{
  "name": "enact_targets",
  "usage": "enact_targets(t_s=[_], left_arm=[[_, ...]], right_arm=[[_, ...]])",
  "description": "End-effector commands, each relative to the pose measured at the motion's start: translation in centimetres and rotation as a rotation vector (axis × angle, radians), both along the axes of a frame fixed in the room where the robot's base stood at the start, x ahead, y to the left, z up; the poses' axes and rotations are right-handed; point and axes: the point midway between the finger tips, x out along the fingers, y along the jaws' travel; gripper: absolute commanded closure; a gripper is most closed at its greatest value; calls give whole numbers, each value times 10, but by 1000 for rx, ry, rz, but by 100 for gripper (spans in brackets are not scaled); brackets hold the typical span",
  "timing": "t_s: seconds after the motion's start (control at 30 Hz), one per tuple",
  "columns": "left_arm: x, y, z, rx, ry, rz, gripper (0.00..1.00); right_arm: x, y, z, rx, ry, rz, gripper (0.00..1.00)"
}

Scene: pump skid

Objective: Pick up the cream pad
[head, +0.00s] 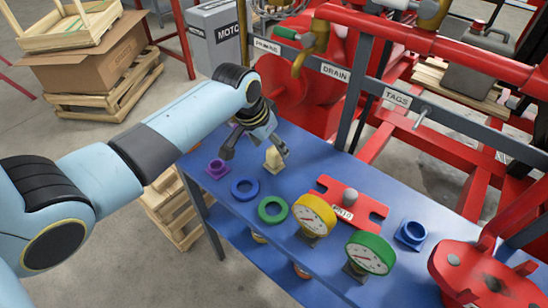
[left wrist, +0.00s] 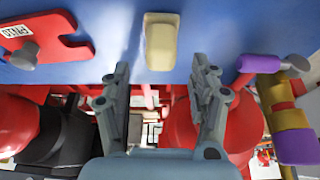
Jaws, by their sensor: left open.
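The cream pad (head: 273,159) is a small pale yellow block on the blue table. It shows near the top centre of the left wrist view (left wrist: 162,43). My left gripper (head: 256,152) is open over the back part of the table, next to the pad. In the left wrist view the open fingers (left wrist: 161,70) point toward the pad, which lies just past the gap between their tips. No contact between fingers and pad is visible. My right gripper is not in view.
On the blue table (head: 325,173) are a purple fitting (head: 217,168), a blue ring (head: 245,188), a green ring (head: 273,209), yellow (head: 314,215) and green (head: 370,252) gauges, a red plate (head: 368,208) and a blue fitting (head: 411,235). A labelled rail (head: 365,83) runs behind.

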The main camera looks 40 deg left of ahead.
Motion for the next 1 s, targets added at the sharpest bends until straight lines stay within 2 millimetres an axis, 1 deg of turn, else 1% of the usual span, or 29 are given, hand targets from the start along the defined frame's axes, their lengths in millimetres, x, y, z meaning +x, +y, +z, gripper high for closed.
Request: enact_targets(t_s=[0.1, 0.2, 0.3, 0.5, 0.93, 0.97, 1.0], left_arm=[[6, 0, -17, -2, 1, 1, 38], [10, 0, -27, 0, 2, 1, 38], [11, -1, -32, 1, 0, 0, 38], [11, -1, -32, 1, 0, 0, 38], [11, -1, -32, 1, 1, 0, 95], [11, -1, -32, 1, 0, 0, 97], [11, -1, -32, 1, 0, 0, 97]], right_arm=[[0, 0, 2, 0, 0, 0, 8], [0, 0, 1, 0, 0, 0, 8], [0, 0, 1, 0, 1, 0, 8], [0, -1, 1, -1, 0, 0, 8], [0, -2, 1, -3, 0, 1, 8], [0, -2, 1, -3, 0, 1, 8], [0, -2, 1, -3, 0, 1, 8]])
